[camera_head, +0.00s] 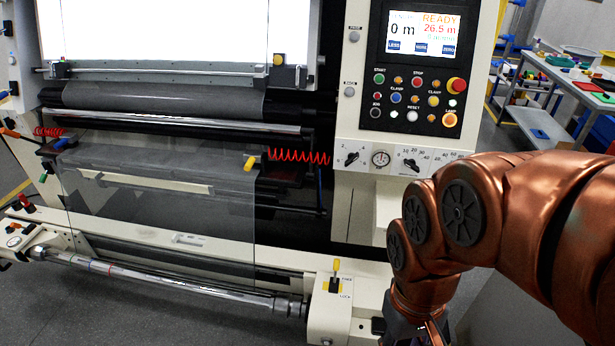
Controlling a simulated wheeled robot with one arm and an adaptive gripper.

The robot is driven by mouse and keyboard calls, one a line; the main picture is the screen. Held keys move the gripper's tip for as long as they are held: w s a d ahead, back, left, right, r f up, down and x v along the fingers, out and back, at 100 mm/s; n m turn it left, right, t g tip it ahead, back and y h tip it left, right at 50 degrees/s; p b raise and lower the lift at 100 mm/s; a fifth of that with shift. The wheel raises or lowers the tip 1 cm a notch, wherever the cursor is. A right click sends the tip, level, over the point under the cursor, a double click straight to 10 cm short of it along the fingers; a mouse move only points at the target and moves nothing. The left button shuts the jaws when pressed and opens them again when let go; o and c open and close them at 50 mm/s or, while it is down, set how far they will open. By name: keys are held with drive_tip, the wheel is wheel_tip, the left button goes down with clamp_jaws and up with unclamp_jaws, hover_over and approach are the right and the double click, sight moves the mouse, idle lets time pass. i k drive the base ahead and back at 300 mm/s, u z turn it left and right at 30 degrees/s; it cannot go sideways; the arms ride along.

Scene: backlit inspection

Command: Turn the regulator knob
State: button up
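A pale strip below the control panel carries two black knobs with printed scales. The left black knob (351,158) and the right black knob (411,165) sit on either side of a small round gauge (380,158). No readable label shows which one is the regulator knob. Another small gauge (13,242) is at the machine's lower left, near red fittings. My copper arm comes in from the right and bends down in front of the machine. My gripper (408,335) is at the bottom edge, below and apart from the knobs. It is mostly cut off, and its fingertips are hidden.
The control panel (418,95) has a lit screen and several coloured buttons. A yellow-handled lever (335,275) rises at the front. A metal roller (160,280) and a clear film sheet (155,205) span the left. A cluttered table (560,85) stands behind at right.

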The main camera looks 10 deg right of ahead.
sight(352, 156)
drive_tip(key=u, duration=0.7)
drive_tip(key=k, duration=0.9)
drive_tip(key=u, duration=1.05)
drive_tip(key=i, duration=1.2)
drive_tip(key=z, duration=0.55)
drive_tip(key=i, duration=0.8)
drive_tip(key=z, duration=1.3)
drive_tip(key=i, duration=0.4)
drive_tip(key=z, duration=0.35)
